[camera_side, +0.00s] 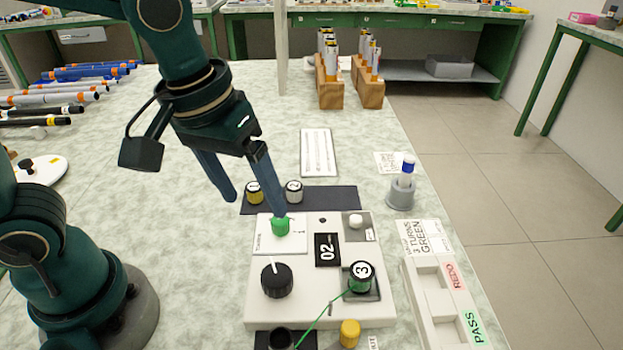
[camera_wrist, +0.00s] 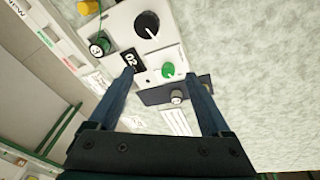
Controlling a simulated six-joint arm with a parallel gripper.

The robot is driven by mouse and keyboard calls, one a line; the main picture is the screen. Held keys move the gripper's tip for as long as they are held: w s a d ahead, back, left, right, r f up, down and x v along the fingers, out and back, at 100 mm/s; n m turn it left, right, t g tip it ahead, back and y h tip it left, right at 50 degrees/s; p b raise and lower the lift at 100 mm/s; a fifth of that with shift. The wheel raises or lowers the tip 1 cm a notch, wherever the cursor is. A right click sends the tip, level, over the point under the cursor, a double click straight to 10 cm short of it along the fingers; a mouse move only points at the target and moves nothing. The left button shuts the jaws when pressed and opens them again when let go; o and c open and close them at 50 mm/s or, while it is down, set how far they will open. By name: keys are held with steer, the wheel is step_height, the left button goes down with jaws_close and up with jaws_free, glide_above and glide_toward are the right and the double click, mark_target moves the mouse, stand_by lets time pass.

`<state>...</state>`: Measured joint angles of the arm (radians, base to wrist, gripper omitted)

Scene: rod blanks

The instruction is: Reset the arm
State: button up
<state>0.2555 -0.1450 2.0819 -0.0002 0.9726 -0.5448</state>
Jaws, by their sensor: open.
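My gripper (camera_side: 256,206) is open and empty, pointing down above the back edge of a white control box (camera_side: 330,304). In the wrist view its fingers (camera_wrist: 160,76) are spread apart, with the box's green button (camera_wrist: 169,70) seen between them. In the side view one fingertip overlaps the green button (camera_side: 281,227); I cannot tell whether it touches. The box also has a black dial (camera_side: 277,281), a display reading 02 (camera_side: 327,249) and a spool marked 3 (camera_side: 360,277) with green thread running to the front.
A black mat behind the box holds a yellow-banded spool (camera_side: 254,192) and a white one (camera_side: 294,191). A REDO/PASS tray (camera_side: 421,287) lies front right. Rods (camera_side: 70,88) lie back left; wooden racks (camera_side: 330,92) stand behind.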

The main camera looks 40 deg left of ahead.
steer(key=s+a+r+m+t, duration=0.1)
steer(key=s+a+m+t, duration=0.2)
steer(key=s+a, duration=0.2)
steer(key=shift+s+a+y, duration=0.15)
steer(key=shift+a+y, duration=0.15)
steer(key=shift+a, duration=0.05)
stand_by(0.5)
steer(key=m+g, duration=0.5)
steer(key=m, duration=0.1)
glide_above(277, 275)
steer(key=f, duration=0.6)
steer(key=shift+w+a, duration=0.25)
steer(key=shift+s+d+f+g, duration=0.2)
steer(key=shift+s+f+g, duration=0.1)
steer(key=shift+f, duration=2.5)
